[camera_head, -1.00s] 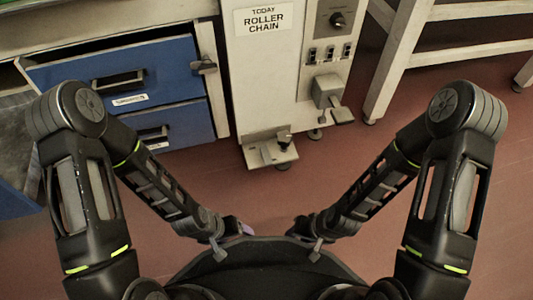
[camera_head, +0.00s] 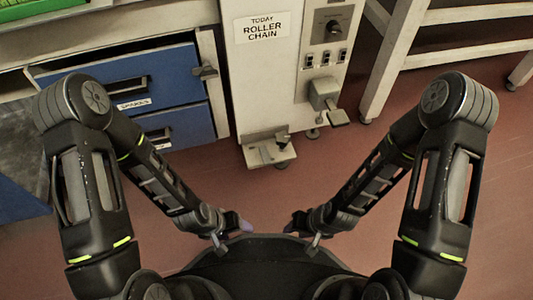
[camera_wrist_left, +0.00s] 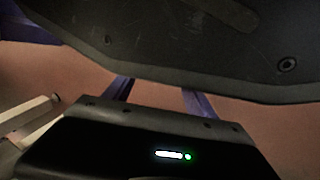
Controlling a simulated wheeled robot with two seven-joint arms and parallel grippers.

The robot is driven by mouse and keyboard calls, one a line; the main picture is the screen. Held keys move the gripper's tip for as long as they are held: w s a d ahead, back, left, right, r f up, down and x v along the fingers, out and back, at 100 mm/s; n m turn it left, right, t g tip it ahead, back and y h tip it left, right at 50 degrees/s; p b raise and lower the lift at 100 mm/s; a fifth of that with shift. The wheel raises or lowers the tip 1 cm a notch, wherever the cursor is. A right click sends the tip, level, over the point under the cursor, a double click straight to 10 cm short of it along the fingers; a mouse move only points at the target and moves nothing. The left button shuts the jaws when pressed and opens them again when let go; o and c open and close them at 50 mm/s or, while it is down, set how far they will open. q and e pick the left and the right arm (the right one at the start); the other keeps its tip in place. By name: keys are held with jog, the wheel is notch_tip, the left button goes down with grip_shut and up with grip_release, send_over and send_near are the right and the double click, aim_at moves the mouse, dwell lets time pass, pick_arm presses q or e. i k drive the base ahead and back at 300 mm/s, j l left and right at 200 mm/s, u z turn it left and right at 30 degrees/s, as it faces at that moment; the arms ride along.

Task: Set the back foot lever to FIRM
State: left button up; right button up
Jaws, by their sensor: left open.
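A pale machine cabinet (camera_head: 240,70) stands ahead in the head view with a sign reading "TODAY ROLLER CHAIN" (camera_head: 263,27). Low on its right side is a grey pedal-like lever (camera_head: 326,98). A bracket with a small dark lever (camera_head: 282,139) sits at its lower left front. No FIRM marking is readable, and I cannot tell which one is the back foot lever. My left gripper (camera_head: 238,226) is close to my body, apart from the machine; in the left wrist view its purple fingers (camera_wrist_left: 157,94) are spread and empty. My right gripper (camera_head: 294,226) is beside it, its jaws unclear.
A blue drawer unit (camera_head: 172,80) stands left of the machine, its upper drawer jutting out. A pale frame or bench (camera_head: 395,60) stands to the right. A knob (camera_head: 333,27) and several switches (camera_head: 326,58) sit on the machine's panel. The red floor (camera_head: 270,190) between is clear.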

aim_at(263, 151)
jog(key=i+l, duration=0.15)
jog(key=l, duration=0.2)
jog(key=i+l, duration=0.15)
jog(key=l, duration=0.2)
jog(key=u, duration=1.75)
